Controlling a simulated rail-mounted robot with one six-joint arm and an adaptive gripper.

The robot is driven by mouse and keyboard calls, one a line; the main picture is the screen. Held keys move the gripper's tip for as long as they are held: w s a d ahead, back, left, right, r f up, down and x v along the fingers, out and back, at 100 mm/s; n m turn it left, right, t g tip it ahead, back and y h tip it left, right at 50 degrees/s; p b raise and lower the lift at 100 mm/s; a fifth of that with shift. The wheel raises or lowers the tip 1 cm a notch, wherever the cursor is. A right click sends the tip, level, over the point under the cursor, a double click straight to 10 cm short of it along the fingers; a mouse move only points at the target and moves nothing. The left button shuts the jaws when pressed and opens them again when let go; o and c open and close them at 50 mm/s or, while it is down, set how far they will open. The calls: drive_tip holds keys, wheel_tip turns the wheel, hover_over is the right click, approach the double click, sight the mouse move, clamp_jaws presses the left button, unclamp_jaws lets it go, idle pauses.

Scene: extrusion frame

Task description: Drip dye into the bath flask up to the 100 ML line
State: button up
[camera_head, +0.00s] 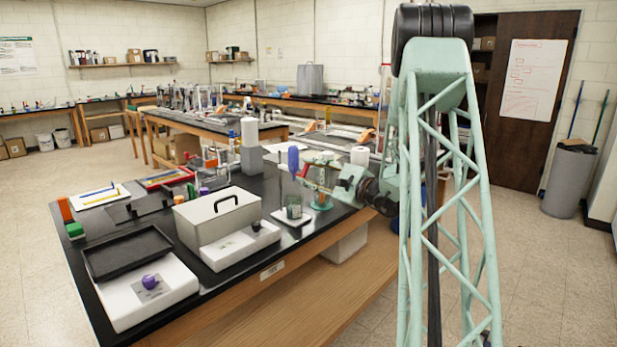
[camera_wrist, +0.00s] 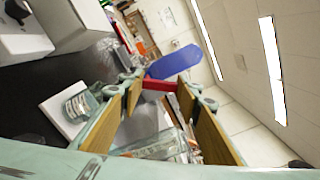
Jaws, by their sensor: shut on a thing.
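My gripper (camera_head: 303,173) is shut on a dropper with a blue bulb (camera_head: 293,157). In the wrist view, the tan-padded fingers (camera_wrist: 160,88) stand either side of a red part below the blue bulb (camera_wrist: 173,62). In the head view, the dropper looks roughly upright, with its bulb up. A clear glass vessel (camera_head: 294,207), apparently the bath flask, stands on a white plate (camera_head: 281,219) below my gripper. The vessel also shows in the wrist view (camera_wrist: 80,104). Its liquid level and the 100 ML line are too small to read. The dropper's tip is not clear.
A grey lidded box (camera_head: 215,217) stands left of the flask, with a white device (camera_head: 238,250) before it. A black tray (camera_head: 128,252) and a white unit with a purple knob (camera_head: 149,282) lie farther left. White cylinders (camera_head: 249,132) stand behind. The bench's front edge is near.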

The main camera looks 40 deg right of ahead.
drive_tip(key=n, duration=0.3)
drive_tip(key=a+n, duration=0.1)
drive_tip(key=n, duration=0.2)
drive_tip(key=shift+a+r+n, duration=0.15)
drive_tip(key=shift+n, duration=0.15)
idle(0.4)
drive_tip(key=o, duration=0.9)
drive_tip(key=shift+s, duration=0.25)
drive_tip(key=shift+s+d, duration=0.2)
drive_tip(key=shift+s, duration=1.75)
drive_tip(key=shift+s+d, duration=0.15)
drive_tip(key=shift+s, duration=1.75)
drive_tip(key=shift+s+d, duration=0.2)
drive_tip(key=shift+s, duration=1.75)
